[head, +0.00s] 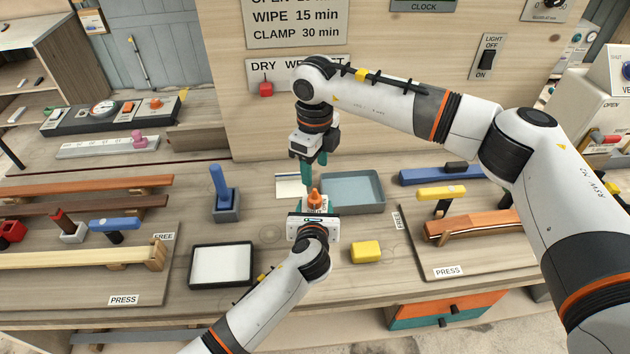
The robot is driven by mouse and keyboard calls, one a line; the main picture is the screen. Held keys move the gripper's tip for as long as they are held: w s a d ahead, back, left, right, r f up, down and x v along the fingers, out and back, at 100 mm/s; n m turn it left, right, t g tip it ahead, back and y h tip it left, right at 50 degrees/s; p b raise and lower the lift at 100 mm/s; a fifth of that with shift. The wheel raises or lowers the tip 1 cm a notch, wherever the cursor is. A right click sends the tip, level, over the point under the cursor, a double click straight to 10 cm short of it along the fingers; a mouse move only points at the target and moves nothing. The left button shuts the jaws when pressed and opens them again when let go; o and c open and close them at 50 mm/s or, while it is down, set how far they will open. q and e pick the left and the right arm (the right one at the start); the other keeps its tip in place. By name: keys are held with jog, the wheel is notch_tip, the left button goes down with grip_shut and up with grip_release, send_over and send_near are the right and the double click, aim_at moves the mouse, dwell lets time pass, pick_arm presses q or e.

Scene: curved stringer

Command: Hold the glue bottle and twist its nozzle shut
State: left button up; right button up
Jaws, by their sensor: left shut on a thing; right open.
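The glue bottle stands between the fingers of my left gripper (316,208), which is shut on it just above the bench. Its orange nozzle (314,196) points up, and most of its body is hidden by the gripper. My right gripper (309,176) points down just above the nozzle, with its fingers open. I cannot tell whether its fingertips reach around the nozzle or stay clear of it. I also cannot tell whether the bottle's base touches the bench.
A grey-blue tray (352,207) lies close right of the bottle. A white-filled tray (221,281), a yellow block (366,252) and a blue-handled tool in a holder (225,214) stand nearby. Boards with PRESS labels lie at both sides. The wooden wall panel (245,120) rises behind.

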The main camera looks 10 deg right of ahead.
notch_tip(320, 180, up, 3)
jog(key=shift+f, duration=0.2)
pick_arm(q)
jog(key=o, duration=1.4)
jog(key=shift+o, duration=0.3)
jog(key=o, duration=0.3)
jog(key=shift+v, duration=2.45)
